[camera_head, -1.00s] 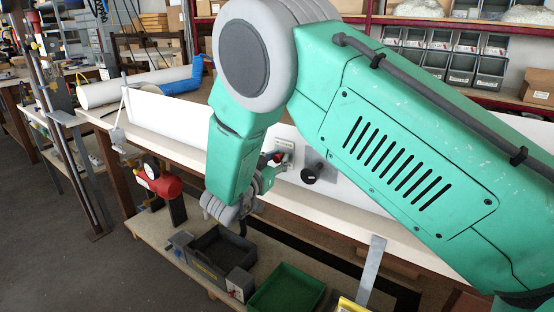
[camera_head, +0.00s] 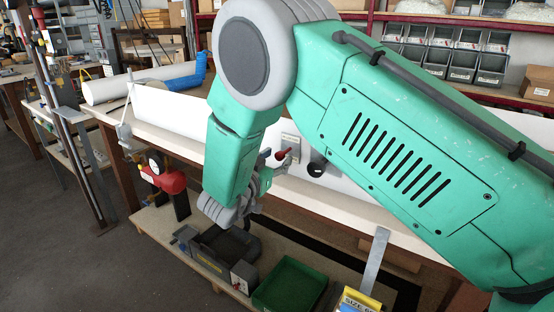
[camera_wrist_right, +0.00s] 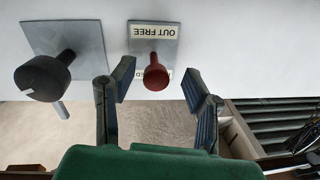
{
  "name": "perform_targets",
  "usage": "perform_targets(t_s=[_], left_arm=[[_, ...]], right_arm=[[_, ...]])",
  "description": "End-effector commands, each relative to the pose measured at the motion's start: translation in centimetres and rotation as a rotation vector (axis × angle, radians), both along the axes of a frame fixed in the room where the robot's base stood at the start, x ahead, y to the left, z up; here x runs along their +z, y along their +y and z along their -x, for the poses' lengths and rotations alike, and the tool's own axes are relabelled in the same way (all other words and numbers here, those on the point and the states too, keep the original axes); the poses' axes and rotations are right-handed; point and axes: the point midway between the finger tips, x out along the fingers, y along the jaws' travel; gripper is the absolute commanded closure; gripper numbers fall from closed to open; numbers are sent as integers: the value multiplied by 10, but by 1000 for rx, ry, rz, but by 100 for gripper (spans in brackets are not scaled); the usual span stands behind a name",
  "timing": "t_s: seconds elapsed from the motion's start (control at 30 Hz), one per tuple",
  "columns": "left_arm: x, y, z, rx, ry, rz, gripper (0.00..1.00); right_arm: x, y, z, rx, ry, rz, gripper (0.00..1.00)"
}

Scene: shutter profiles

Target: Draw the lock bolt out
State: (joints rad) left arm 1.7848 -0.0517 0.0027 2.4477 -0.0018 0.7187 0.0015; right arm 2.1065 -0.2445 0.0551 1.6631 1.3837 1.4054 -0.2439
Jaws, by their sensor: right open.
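The lock bolt shows as a red knob (camera_wrist_right: 156,74) on a small metal plate (camera_wrist_right: 168,42) labelled "OUT FREE", fixed to a white upright panel. A second label line is partly hidden behind the knob. In the head view, the red knob (camera_head: 281,154) sits just beside my right gripper (camera_head: 268,172), which my arm partly hides. In the right wrist view, my right gripper (camera_wrist_right: 159,84) is open, with one finger on each side of the knob in the picture. No grip on the knob shows. My left gripper is not in view.
A black knob (camera_wrist_right: 42,78) on a grey plate stands left of the red one in the wrist view. Below the bench in the head view are a dark tray (camera_head: 228,246), a green bin (camera_head: 290,285) and a red device (camera_head: 170,181) with a gauge.

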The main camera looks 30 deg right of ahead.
Motion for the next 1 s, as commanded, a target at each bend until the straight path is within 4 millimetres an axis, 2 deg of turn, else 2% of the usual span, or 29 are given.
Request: perform_targets(t_s=[0.53, 0.7, 1.0], left_arm=[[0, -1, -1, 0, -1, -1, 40], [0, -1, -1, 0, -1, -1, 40], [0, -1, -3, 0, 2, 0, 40]], right_arm=[[-4, 86, 44, 4, 4, -5, 58], [-5, 97, 50, 2, 5, -5, 58], [-5, 98, 51, 2, 5, -6, 58]])
